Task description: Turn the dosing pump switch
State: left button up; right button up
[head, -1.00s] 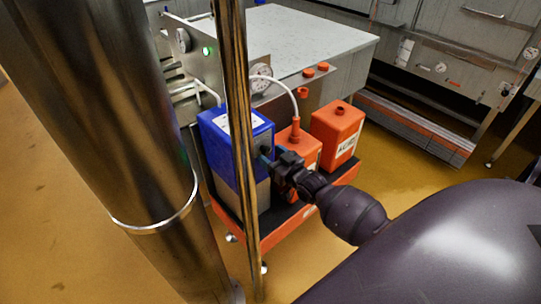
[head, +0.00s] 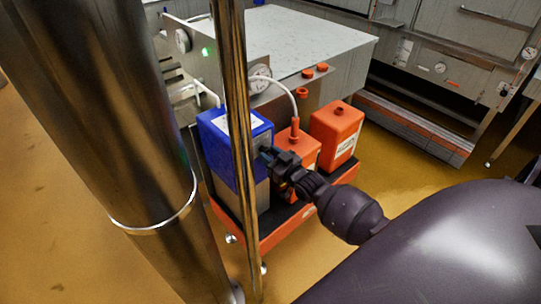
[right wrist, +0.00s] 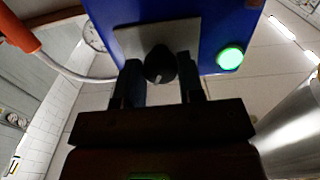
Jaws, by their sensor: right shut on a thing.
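The dosing pump (head: 225,150) is a blue box with a white label on top and a grey lower part. It also shows in the right wrist view (right wrist: 205,22), with a grey plate (right wrist: 128,42) carrying the black, round switch knob (right wrist: 158,66). A green lamp (right wrist: 230,58) glows beside the plate. My right gripper (head: 268,156) is at the pump's right-hand face. In the right wrist view its two fingers (right wrist: 158,78) stand on either side of the knob, shut on it. In the head view the gripper hides the knob. My left gripper is not in view.
Orange canisters (head: 337,130) stand beside the pump on a low orange-edged tray (head: 283,232). A white hose (head: 285,85) runs into one canister. A steel table (head: 310,40) with a gauge (head: 260,78) stands behind. The yellow floor at right is open.

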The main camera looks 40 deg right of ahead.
jog(key=shift+r+n+p, duration=0.15)
jog(key=shift+n+p, duration=0.3)
jog(key=shift+n, duration=0.75)
jog(key=n, duration=0.3)
jog(key=shift+n+p, duration=0.3)
jog(key=shift+p, duration=0.05)
jog(key=n, duration=0.5)
jog(key=shift+d, duration=0.1)
jog(key=shift+n, duration=0.3)
jog(key=o, duration=0.9)
